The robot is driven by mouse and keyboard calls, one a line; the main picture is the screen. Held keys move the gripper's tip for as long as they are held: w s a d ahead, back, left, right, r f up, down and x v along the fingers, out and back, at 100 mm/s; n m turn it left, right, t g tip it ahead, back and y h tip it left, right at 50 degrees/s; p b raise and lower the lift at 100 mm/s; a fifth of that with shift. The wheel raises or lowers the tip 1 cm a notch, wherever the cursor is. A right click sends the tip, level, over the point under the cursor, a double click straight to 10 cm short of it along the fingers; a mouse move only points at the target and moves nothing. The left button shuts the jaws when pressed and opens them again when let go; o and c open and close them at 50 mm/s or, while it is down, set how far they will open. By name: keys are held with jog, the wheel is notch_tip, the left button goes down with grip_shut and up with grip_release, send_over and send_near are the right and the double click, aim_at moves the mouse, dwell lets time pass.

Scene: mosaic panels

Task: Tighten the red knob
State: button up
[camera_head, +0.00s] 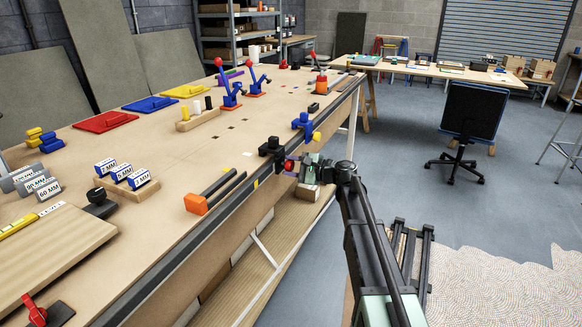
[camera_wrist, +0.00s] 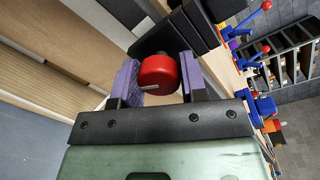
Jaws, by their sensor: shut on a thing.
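The red knob (camera_wrist: 158,73) is a short red cylinder with a small pale mark on its rim, seen in the wrist view between the two purple-padded fingers of my gripper (camera_wrist: 160,80). The right finger touches or nearly touches it; a gap seems to show at the left. In the head view the red knob (camera_head: 289,165) shows small at the front of a black clamp (camera_head: 272,150) on the table's edge. My gripper (camera_head: 307,168) reaches it from the right, and my arm partly hides the area below.
The long workbench (camera_head: 150,250) carries a blue clamp (camera_head: 302,124) farther along the same edge. An orange block with dark bars (camera_head: 198,203) lies nearer. Blue-and-white blocks (camera_head: 122,172) sit on the left.

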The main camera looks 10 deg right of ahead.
jog(key=shift+m, duration=0.8)
jog(key=o, duration=0.9)
jog(key=v, duration=1)
jog(key=shift+s+d+p, duration=0.1)
jog(key=shift+d+p, duration=0.25)
jog(key=shift+d, duration=0.05)
